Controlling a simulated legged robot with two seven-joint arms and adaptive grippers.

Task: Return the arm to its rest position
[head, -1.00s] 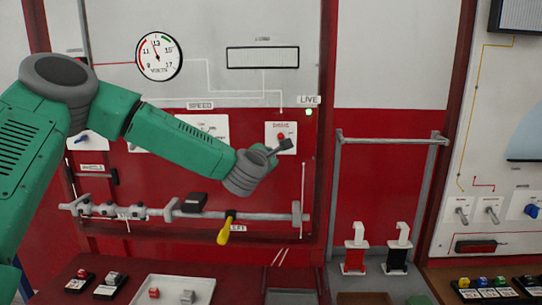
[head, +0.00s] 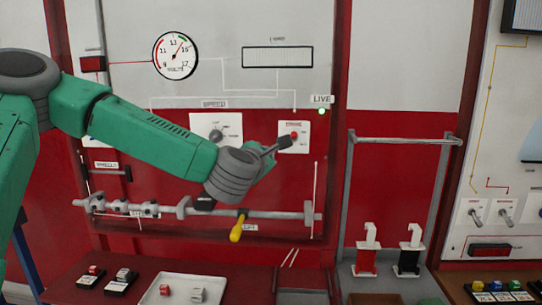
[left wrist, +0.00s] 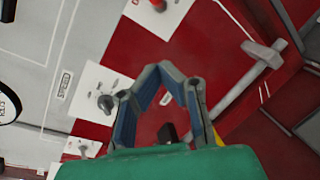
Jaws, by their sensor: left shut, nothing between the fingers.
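My green left arm enters from the left in the head view and reaches across the red engine panel (head: 290,200). Its left gripper (head: 284,143) is in front of the panel beside a white plate with a red button (head: 294,135); whether it touches is not clear. In the left wrist view the gripper fingers (left wrist: 160,70) meet at their tips and hold nothing. A grey knob on a white plate (left wrist: 106,103) shows behind them. My right gripper is in neither view.
A volts dial (head: 175,56) and a lit green LIVE lamp (head: 321,111) are on the panel. A grey rail (head: 270,214) with a yellow handle (head: 237,230) runs below the arm. A white tray (head: 150,298) and red and black clamps (head: 366,250) stand lower.

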